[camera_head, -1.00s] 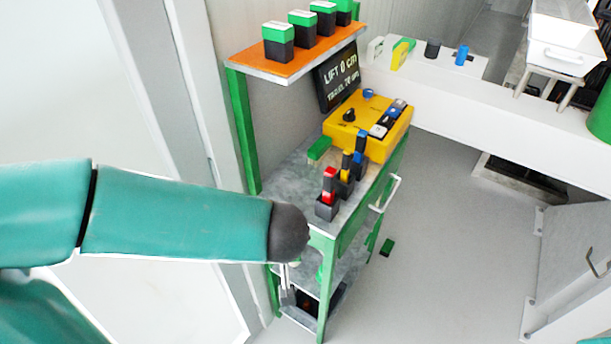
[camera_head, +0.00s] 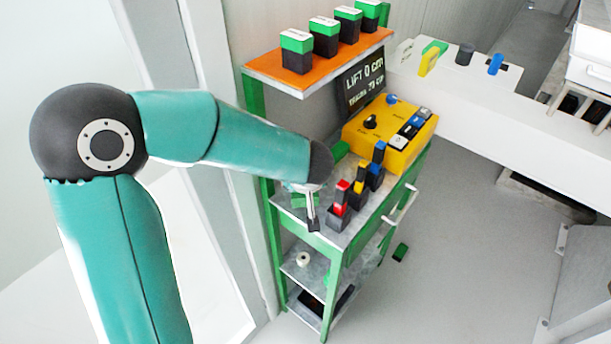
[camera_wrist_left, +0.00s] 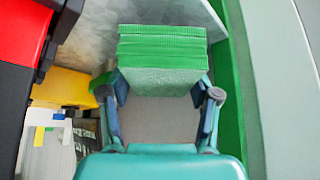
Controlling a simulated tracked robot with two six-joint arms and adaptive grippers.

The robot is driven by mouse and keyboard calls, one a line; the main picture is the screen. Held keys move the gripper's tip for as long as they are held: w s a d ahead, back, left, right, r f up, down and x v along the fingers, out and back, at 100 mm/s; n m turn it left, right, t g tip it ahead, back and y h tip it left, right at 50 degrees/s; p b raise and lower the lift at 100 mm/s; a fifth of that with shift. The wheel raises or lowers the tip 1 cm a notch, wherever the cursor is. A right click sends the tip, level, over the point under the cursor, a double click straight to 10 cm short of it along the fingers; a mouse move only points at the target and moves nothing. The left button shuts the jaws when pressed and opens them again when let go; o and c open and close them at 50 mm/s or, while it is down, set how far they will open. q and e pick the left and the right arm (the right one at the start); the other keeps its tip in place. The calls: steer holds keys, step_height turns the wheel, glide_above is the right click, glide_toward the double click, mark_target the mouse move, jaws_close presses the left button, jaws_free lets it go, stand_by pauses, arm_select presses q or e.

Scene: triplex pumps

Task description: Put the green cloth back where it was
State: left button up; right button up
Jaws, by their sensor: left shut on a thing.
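The folded green cloth (camera_wrist_left: 162,60) sits between the fingers of my left gripper (camera_wrist_left: 160,100) in the left wrist view, its layered edge showing. In the head view the left gripper (camera_head: 313,215) points down at the near left end of the cart's grey top (camera_head: 283,203). A green patch of the cloth (camera_head: 298,200) shows beside its finger. I cannot tell whether the cloth touches the top. My right gripper is not in view.
Dark blocks with a red piece (camera_head: 340,197), yellow and blue pieces stand close to the right of the gripper. A yellow control box (camera_head: 385,140) and a green block (camera_head: 341,149) are farther back. An orange shelf (camera_head: 345,60) with green-topped boxes overhangs. A white roll (camera_head: 303,258) is on the lower shelf.

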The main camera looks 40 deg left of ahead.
arm_select(q)
steer(key=shift+w+a+p, duration=0.2)
steer(key=shift+w+a, duration=0.1)
steer(key=shift+w, duration=0.3)
steer(key=shift+w+a+p, duration=0.15)
steer(key=shift+w+a, duration=0.1)
steer(key=shift+w, duration=0.4)
steer(key=shift+f, duration=1.75)
steer(key=shift+f, duration=0.1)
steer(key=o, duration=1.1)
